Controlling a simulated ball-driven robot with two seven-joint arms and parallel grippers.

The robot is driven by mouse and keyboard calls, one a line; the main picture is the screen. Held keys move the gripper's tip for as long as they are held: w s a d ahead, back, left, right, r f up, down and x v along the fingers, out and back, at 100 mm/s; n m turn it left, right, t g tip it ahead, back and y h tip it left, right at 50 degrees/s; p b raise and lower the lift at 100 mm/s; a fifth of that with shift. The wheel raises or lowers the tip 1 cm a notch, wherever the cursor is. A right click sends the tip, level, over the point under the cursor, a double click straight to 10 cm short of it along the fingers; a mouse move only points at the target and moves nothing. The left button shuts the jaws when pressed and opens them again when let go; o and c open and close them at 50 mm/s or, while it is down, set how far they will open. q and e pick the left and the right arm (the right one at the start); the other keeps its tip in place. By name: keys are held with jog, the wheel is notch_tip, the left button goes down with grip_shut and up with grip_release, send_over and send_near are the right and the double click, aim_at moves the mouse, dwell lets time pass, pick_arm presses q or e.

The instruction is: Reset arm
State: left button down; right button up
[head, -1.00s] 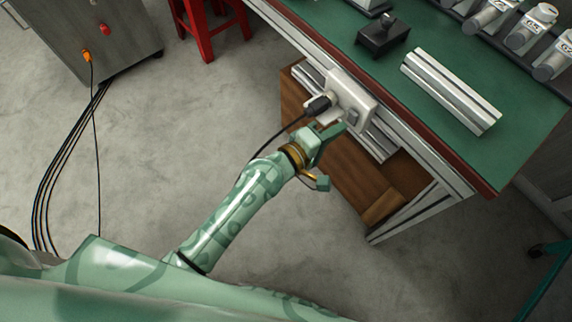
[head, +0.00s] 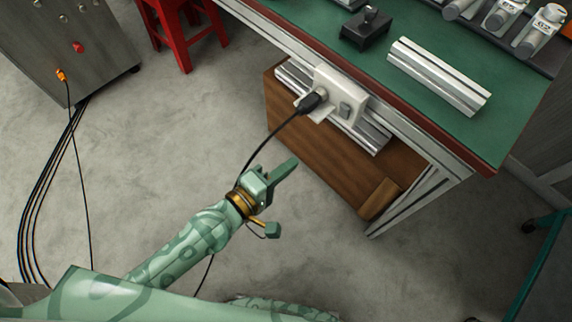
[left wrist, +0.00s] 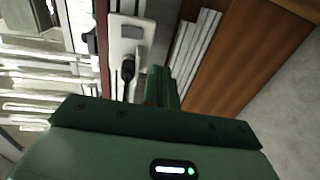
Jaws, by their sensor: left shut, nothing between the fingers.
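My left gripper (head: 284,172) is green and hangs over the bare floor in the head view, apart from the bench. Its fingers are shut with nothing between them, and they also show in the left wrist view (left wrist: 162,84). A black plug (head: 310,101) sits in the white socket box (head: 341,96) on the bench side. The plug (left wrist: 128,70) and socket box (left wrist: 127,38) show beyond the fingers in the left wrist view. The plug's black cable (head: 263,150) runs down behind my left gripper and arm. My right gripper is not in view.
The green-topped bench (head: 420,40) carries a metal extrusion (head: 438,75) and a black block (head: 366,29). Below is a wooden box (head: 310,140) with metal bars. A red stool (head: 185,30) and grey cabinet (head: 60,45) stand at upper left.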

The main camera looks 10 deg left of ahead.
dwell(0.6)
